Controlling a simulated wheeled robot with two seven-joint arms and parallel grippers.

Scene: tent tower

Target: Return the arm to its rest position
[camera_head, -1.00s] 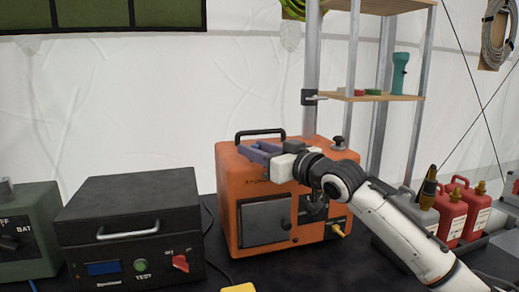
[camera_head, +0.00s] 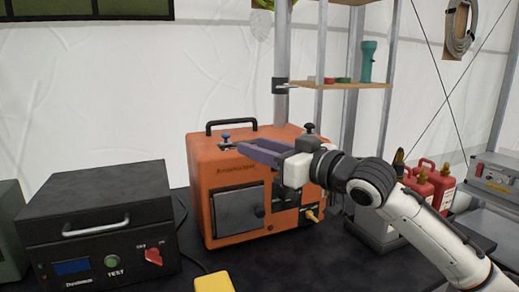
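My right arm comes in from the lower right. Its gripper (camera_head: 262,151) has two purple-grey fingers pointing left, apart from each other with nothing visible between them. It is in front of the upper part of an orange box (camera_head: 222,176) with a black top handle, a grey front door and a blue knob on top. The gripper and wrist hide part of the box's right front. My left gripper is not in view.
A black tester box (camera_head: 100,213) stands left of the orange box, and a yellow object (camera_head: 214,282) lies at the front edge. Red bottles (camera_head: 441,184) and a grey case (camera_head: 494,175) are on the right. A shelf (camera_head: 345,86) holds a teal flashlight (camera_head: 367,60).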

